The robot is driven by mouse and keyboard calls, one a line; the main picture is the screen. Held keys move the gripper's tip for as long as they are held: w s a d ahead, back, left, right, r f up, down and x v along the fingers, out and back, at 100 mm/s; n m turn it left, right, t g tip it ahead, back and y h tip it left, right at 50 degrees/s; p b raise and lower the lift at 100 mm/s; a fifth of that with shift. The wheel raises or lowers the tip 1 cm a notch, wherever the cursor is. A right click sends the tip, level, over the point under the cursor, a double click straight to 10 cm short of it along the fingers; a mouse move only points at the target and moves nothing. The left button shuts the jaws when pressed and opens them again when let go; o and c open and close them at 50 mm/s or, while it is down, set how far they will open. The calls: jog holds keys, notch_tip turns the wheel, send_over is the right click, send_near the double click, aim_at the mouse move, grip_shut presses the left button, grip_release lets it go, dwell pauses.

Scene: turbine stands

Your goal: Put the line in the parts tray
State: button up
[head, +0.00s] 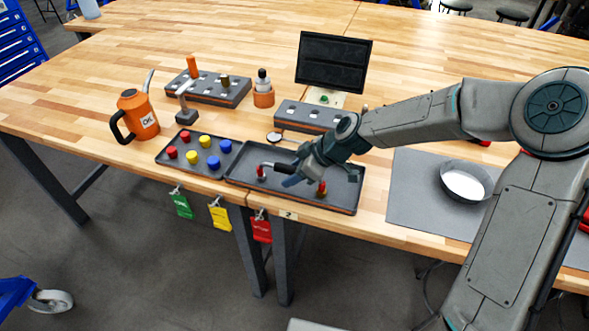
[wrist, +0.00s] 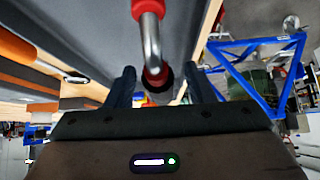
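The line is a bent metal tube (head: 267,164) with red end fittings and a black middle sleeve. It appears to rest in the parts tray (head: 338,207), a dark shallow tray with an orange rim. One red fitting shows at the tray's left and another at the right; my gripper and arm hide part of the span. My gripper (head: 291,181) is low over the tray at the line. In the wrist view the line (wrist: 152,42) runs down between the two fingers of my gripper (wrist: 161,88), with visible gaps on both sides, so the fingers stand open.
A tray of red, yellow and blue caps (head: 183,158) adjoins at the left. An orange can (head: 137,115) stands farther left. A dark fixture block (head: 308,116) and a screen (head: 333,62) stand behind. A grey mat with a round dish (head: 465,185) lies at the right. Tags hang from the front edge.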

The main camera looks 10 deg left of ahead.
jog(key=shift+o, duration=0.9)
jog(key=shift+r, duration=0.15)
jog(key=shift+r, duration=0.15)
jog(key=shift+d+r+p, duration=0.4)
jog(key=shift+r+p, duration=0.15)
jog(key=shift+p, duration=0.05)
jog(key=shift+p+v, duration=1.9)
jog(key=shift+v, duration=0.9)
jog(key=shift+d+f, duration=0.1)
